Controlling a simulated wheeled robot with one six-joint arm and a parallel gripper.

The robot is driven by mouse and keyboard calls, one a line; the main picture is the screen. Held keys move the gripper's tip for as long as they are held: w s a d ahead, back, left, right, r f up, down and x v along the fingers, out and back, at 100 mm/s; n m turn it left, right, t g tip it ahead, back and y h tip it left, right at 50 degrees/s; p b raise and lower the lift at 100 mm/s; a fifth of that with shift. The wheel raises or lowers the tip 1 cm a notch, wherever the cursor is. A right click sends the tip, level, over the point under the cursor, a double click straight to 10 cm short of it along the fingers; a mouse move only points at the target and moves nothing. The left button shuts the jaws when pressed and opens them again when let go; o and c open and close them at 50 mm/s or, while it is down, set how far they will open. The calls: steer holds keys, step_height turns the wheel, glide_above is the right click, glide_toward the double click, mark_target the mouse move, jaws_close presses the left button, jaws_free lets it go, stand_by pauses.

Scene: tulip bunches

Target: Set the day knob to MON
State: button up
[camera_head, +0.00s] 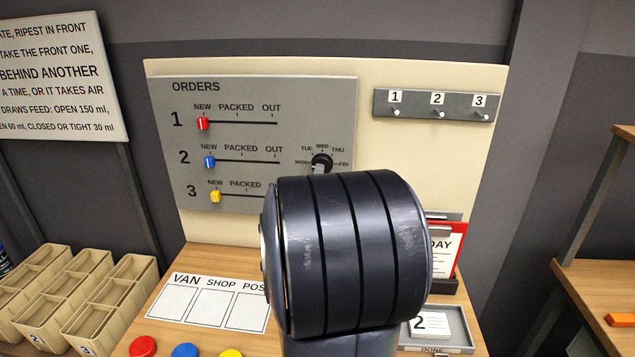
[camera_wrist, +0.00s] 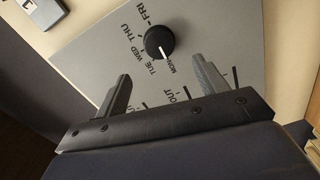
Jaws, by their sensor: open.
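The day knob (camera_head: 322,158) is a round black dial on the grey orders panel. It shows clearly in the wrist view (camera_wrist: 158,40), ringed by the labels MON to FRI. Its white pointer line is directed toward the MON label (camera_wrist: 171,64). My gripper (camera_wrist: 162,71) is open and empty. Its two grey fingers stand apart, with the knob beyond their tips and roughly between them in the picture; I see no contact. In the head view my dark wrist hides most of my gripper, and a grey part overlaps the knob's lower side.
The grey panel (camera_head: 250,90) carries red (camera_head: 203,123), blue (camera_head: 209,161) and yellow (camera_head: 215,196) sliders, all at NEW. A hook rail (camera_head: 436,105) is at upper right. Crates (camera_head: 90,330) stand lower left. A grey tray (camera_head: 455,325) and red-framed sign (camera_head: 460,245) are right of my wrist.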

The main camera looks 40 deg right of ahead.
steer(key=shift+v, duration=0.95)
steer(key=shift+w+d, duration=0.1)
steer(key=p+x, duration=0.1)
steer(key=x, duration=0.9)
steer(key=shift+d+p, duration=0.25)
steer(key=shift+p, duration=0.15)
steer(key=shift+w, duration=0.15)
